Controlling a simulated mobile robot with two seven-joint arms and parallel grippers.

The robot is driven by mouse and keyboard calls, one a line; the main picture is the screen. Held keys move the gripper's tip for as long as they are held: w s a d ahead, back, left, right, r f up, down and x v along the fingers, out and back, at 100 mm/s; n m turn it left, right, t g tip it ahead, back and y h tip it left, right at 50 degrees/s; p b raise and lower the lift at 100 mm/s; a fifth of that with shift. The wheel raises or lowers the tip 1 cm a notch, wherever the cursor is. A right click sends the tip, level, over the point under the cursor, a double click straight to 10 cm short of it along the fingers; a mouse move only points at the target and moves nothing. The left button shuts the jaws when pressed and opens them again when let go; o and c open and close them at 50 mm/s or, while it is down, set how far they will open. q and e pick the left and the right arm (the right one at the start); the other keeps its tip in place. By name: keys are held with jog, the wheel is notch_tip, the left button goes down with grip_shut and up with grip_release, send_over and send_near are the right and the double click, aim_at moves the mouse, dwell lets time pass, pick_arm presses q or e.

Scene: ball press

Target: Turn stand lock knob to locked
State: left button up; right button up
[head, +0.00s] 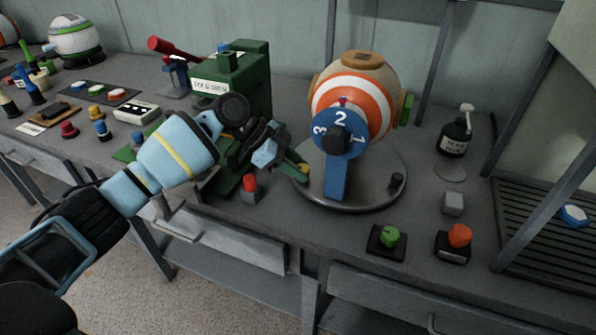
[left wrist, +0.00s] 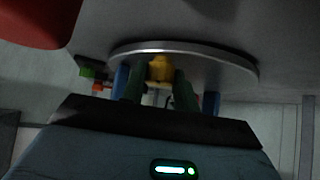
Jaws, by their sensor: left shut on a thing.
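The round metal stand (head: 372,188) carries an orange-and-white striped ball (head: 352,80) with a blue numbered dial (head: 341,133) facing out. A small yellow knob (head: 302,169) is at the stand's left edge, largely covered by my left gripper (head: 297,168). In the left wrist view the yellow knob (left wrist: 159,68) lies between the two green fingers of my left gripper (left wrist: 161,88), which is shut on it. The stand's rim (left wrist: 190,49) is just behind it. Its lock marking cannot be read. My right gripper is in neither view.
A red-topped button (head: 250,187) is close below my left gripper. A green press (head: 240,80) stands behind my left wrist. Green (head: 388,237) and orange (head: 459,236) buttons sit near the front edge. A dark bottle (head: 456,135) stands at the right.

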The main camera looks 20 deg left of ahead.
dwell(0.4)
pick_arm(q)
jog(key=o, duration=1)
jog(key=shift+r, duration=0.1)
jog(key=shift+r, duration=0.25)
notch_tip(320, 180, up, 3)
jog(key=shift+f, duration=0.15)
jog(key=s+d, duration=0.1)
jog(key=s, duration=0.4)
jog(key=s+d+r, duration=0.1)
jog(key=s+d, duration=0.1)
jog(key=s, duration=0.3)
jog(key=s+d, duration=0.1)
jog(key=s, duration=0.4)
jog(key=shift+s+d+r, duration=0.15)
jog(key=shift+d+r, duration=0.1)
jog(key=shift+r, duration=0.05)
jog(key=shift+p, duration=0.3)
